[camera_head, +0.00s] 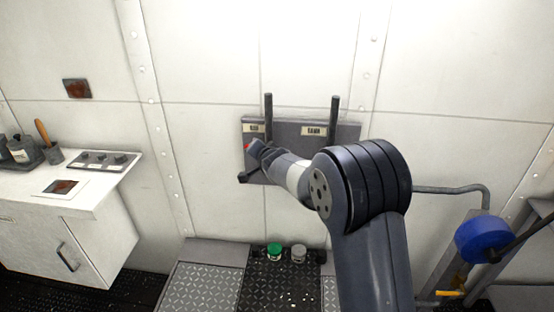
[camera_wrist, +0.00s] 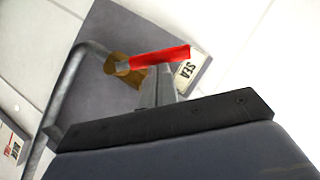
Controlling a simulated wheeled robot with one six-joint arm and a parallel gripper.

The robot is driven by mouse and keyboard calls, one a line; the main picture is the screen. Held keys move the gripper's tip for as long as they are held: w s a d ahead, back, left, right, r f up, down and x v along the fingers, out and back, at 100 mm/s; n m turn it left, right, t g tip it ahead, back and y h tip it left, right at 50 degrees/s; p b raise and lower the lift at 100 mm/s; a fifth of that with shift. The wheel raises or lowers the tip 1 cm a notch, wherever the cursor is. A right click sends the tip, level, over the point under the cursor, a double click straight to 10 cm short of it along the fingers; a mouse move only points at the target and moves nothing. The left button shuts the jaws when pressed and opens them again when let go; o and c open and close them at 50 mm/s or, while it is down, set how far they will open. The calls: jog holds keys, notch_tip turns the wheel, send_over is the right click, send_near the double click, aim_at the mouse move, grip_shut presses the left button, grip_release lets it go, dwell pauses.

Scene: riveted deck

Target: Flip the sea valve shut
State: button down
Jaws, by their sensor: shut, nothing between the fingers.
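The sea valve has a red lever handle (camera_wrist: 160,57) on a brass body (camera_wrist: 122,70), in front of a grey panel (camera_wrist: 135,30). A label reading SEA (camera_wrist: 188,72) is beside the handle. In the wrist view my gripper (camera_wrist: 158,72) is shut and empty. Its fingertips are right at the handle's underside in the picture; I cannot tell whether they touch. The handle sticks out from the brass body across the tips. In the head view the panel (camera_head: 300,150) is on the wall, and my gripper (camera_head: 255,147) is at its left part, with a bit of red (camera_head: 248,146) beside it. My arm hides part of the panel.
Two upright pipes (camera_head: 335,112) rise from the panel; the right part has a second label (camera_head: 314,131). A green-lidded jar (camera_head: 274,252) and a grey-lidded one (camera_head: 298,253) stand below. A counter (camera_head: 70,190) is left; a blue round object (camera_head: 482,239) is right.

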jog(key=shift+a+f+n+g+h+b, duration=0.3)
jog(key=shift+a+f+n+h+b, duration=0.85)
jog(key=shift+b, duration=1.8)
jog(key=shift+a+f+n+g+h+b, duration=0.3)
jog(key=shift+a+f+n+h+b, duration=0.8)
jog(key=shift+b, duration=1.85)
jog(key=shift+d+r+h, duration=0.1)
jog(key=shift+r+h, duration=0.15)
jog(key=shift+r, duration=0.25)
